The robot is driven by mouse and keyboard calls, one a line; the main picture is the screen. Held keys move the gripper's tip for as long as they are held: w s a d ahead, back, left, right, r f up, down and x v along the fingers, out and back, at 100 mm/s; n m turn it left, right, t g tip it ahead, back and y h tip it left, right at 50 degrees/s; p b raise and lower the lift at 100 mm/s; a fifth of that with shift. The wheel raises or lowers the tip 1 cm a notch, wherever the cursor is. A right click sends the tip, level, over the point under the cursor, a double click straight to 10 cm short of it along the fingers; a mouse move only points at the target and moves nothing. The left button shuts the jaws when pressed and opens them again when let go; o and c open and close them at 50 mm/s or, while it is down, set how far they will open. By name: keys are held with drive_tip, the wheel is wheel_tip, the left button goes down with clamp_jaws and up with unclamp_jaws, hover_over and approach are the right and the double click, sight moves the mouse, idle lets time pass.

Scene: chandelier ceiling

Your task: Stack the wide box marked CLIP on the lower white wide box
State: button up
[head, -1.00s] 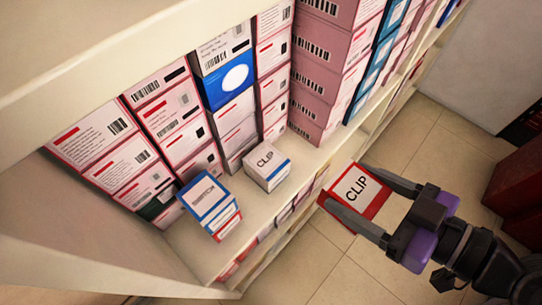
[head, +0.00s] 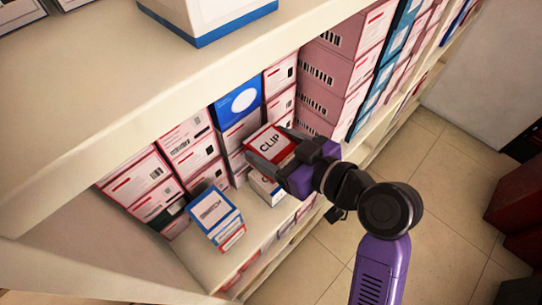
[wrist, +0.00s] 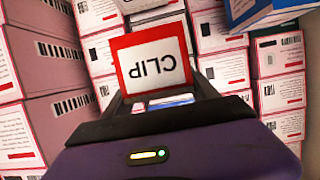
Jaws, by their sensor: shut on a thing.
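The wide box marked CLIP (head: 270,140), white on top with red edges, is held between the fingers of my gripper (head: 268,147). It also shows in the wrist view (wrist: 152,58), with its lettering upside down. The lower white wide box (head: 266,189) stands on the shelf under my gripper in the head view, mostly hidden by the gripper and the held box. The held box appears above the lower box; I cannot tell whether they touch. In the wrist view, a white and blue strip shows between the fingers just below the held box.
A blue-edged white box stack (head: 213,213) stands left of the lower box on the shelf. Stacks of pink and white boxes (head: 325,75) line the back. An upper shelf board (head: 130,95) hangs above, with a box (head: 205,18) on it.

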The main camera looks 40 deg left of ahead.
wheel_tip(320, 180, down, 5)
drive_tip(key=shift+r, duration=0.1)
drive_tip(key=shift+a+f+p, duration=0.15)
drive_tip(key=shift+f+p, duration=0.25)
drive_tip(key=shift+f, duration=0.15)
drive_tip(key=shift+f, duration=0.15)
drive_tip(key=o, duration=1.5)
drive_tip(key=shift+c, duration=0.2)
drive_tip(key=shift+r, duration=0.25)
drive_tip(key=b+v, duration=0.2)
drive_tip(key=v, duration=1)
